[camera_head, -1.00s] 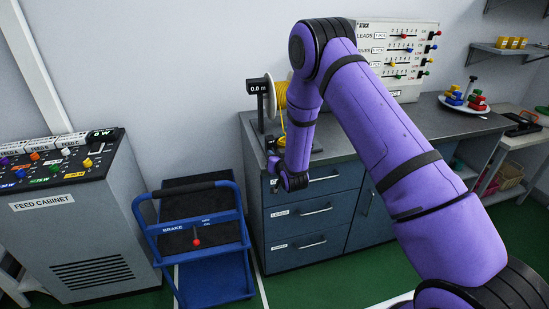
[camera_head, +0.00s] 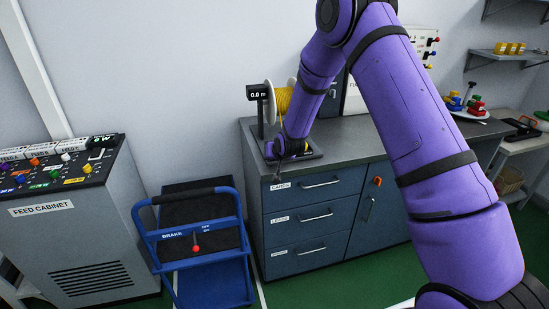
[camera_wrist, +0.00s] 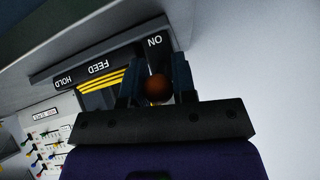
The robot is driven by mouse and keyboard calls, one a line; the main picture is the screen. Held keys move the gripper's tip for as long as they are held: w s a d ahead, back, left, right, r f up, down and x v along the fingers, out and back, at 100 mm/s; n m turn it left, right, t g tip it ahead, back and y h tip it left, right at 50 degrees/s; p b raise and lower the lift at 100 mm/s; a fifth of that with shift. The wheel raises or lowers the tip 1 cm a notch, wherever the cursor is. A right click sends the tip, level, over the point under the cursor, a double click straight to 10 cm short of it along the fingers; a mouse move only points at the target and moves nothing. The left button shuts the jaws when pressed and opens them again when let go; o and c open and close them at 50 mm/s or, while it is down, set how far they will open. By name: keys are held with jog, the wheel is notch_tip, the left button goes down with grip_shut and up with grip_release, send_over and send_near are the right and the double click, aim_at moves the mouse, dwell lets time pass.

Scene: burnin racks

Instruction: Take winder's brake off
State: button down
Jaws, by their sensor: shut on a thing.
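The winder (camera_head: 258,93) stands on the left end of the bench, with a yellow spool (camera_head: 284,101) and a display reading 0.0 m. My gripper (camera_head: 273,152) is low at the winder's base and partly hides it. In the wrist view, my gripper (camera_wrist: 156,82) has its two dark fingers on either side of a dark orange-brown round knob (camera_wrist: 157,89) and is shut on it. The lever below the knob is hidden.
A blue trolley (camera_head: 235,222) with a BRAKE label and a red-knobbed lever (camera_head: 196,248) stands left of the bench. The feed cabinet (camera_head: 75,240) is at far left. Drawers (camera_head: 310,218) are below the bench top. A plate of coloured parts is at right.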

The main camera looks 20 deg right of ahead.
jog(key=shift+d, duration=0.1)
dwell(0.3)
jog(key=c, duration=1)
grip_release()
jog(key=shift+r, duration=0.1)
jog(key=v, duration=1)
jog(key=shift+s+r, duration=0.2)
jog(key=shift+r, duration=0.1)
